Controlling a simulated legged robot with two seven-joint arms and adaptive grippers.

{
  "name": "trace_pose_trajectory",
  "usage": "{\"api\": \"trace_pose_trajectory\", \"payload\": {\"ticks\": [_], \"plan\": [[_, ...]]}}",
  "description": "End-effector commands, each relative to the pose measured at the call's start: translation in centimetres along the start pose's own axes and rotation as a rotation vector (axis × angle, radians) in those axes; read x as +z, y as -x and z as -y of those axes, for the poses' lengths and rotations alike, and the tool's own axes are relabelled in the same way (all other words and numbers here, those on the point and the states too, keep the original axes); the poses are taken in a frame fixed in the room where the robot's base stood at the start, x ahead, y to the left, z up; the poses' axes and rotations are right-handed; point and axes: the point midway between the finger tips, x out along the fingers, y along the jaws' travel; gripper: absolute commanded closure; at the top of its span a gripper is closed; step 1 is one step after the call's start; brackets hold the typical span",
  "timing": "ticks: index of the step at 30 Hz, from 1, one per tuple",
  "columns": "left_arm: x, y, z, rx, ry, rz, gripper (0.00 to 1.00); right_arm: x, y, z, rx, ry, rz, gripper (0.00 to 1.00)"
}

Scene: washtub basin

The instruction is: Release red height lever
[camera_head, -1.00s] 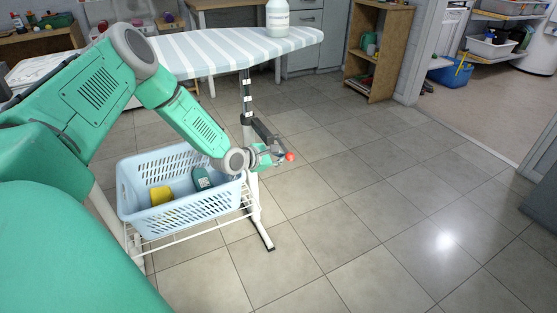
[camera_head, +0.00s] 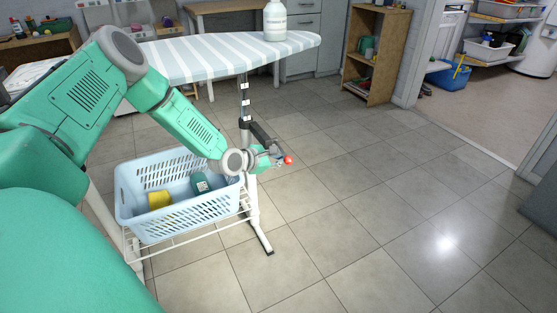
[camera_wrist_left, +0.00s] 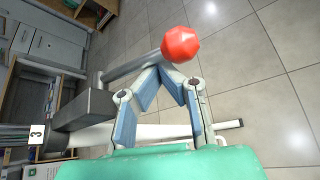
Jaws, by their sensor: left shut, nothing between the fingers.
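The red knob of the height lever (camera_head: 289,160) shows at the end of a grey arm on the ironing board's post. In the left wrist view the red knob (camera_wrist_left: 181,45) sits just beyond my fingertips, at the upper right of them. My left gripper (camera_head: 277,156) is at the lever, right beside the red knob. It also shows in the left wrist view (camera_wrist_left: 168,68), with its fingers closed together and nothing between them. Whether the fingers touch the knob or the lever's grey bar (camera_wrist_left: 135,66) I cannot tell. My right gripper is not in view.
The striped ironing board (camera_head: 215,54) carries a white bottle (camera_head: 275,22). A light blue basket (camera_head: 180,222) with a yellow item (camera_head: 159,199) and a dark green bottle (camera_head: 200,183) sits on the lower rack. A wooden shelf (camera_head: 400,50) stands behind. Floor to the right is clear.

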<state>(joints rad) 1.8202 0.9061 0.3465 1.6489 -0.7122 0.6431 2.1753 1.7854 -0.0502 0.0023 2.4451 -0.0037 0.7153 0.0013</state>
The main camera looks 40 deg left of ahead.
Motion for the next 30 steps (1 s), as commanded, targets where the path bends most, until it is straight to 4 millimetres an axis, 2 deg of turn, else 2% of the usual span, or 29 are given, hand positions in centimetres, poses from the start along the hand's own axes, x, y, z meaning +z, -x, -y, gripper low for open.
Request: {"api": "trace_pose_trajectory", "payload": {"ticks": [9,12,18,30], "plan": [[5.1,2.4,-3.3,0.015,0.0,0.022,1.0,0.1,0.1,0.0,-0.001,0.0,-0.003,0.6],[6.0,3.1,-4.0,0.011,0.0,0.016,1.0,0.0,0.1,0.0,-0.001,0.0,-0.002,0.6],[7.0,3.9,-4.9,0.005,0.003,0.008,1.0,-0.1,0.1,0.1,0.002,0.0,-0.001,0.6],[7.2,4.1,-4.9,0.002,0.0,0.004,1.0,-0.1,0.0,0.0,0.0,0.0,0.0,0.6]]}}
